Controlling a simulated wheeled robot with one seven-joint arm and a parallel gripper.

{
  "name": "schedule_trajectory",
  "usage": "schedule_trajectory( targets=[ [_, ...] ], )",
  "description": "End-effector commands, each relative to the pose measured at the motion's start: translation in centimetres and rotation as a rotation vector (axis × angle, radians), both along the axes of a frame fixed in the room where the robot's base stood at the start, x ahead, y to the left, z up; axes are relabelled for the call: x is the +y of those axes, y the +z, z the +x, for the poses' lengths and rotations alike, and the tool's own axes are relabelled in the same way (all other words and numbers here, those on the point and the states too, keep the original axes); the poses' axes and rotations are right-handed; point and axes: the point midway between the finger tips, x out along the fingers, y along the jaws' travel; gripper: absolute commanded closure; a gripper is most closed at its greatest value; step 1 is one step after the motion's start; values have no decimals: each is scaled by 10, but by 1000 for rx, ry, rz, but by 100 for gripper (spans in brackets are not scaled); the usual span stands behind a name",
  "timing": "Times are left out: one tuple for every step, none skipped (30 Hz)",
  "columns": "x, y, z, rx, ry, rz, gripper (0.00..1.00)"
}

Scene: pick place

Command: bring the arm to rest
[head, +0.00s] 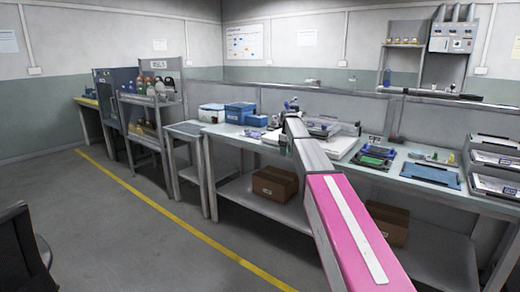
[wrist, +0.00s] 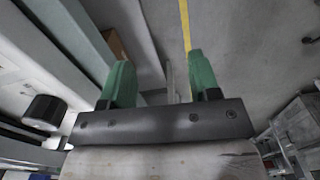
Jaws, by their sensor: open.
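My gripper (wrist: 161,82) shows in the wrist view with two green fingers spread apart. Nothing is between the fingers, and the grey floor and yellow line show beyond them. In the head view my pink and grey arm reaches from the bottom right toward the workbench (head: 455,204). The gripper itself is too small and too much hidden by the arm to make out clearly there.
The bench carries blue boxes (head: 240,112), a blue mat (head: 430,175) and stacked trays (head: 495,185) at right. Cardboard boxes (head: 275,184) sit on its lower shelf. A shelf with bottles (head: 150,105) stands left. The floor (head: 130,230) in front is clear; a chair (head: 22,250) is at left.

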Motion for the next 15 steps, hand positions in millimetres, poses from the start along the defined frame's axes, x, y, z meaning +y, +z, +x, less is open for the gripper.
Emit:
schedule_trajectory(
  targets=[
    [-5,-30,-35,6,-45,0,44],
    [-7,-44,-47,4,-74,0,44],
    [-10,-63,-64,4,-113,0,44],
    [-12,-77,-77,4,-142,0,44],
    [-14,-90,-90,4,-170,0,44],
    [-17,-107,-107,4,-210,0,44],
    [-19,-118,-121,4,-238,0,44],
    [-21,-131,-134,3,-267,0,44],
    [-24,-145,-153,3,-306,0,44],
    [-26,-157,-167,3,-335,0,44],
    [-28,-167,-181,3,-364,1,44],
    [-30,-180,-200,3,-402,0,44],
    [-32,-190,-214,3,-431,1,44],
    [-34,-199,-229,3,-460,1,44],
    [-36,-210,-248,1,-498,1,44]
  ],
)
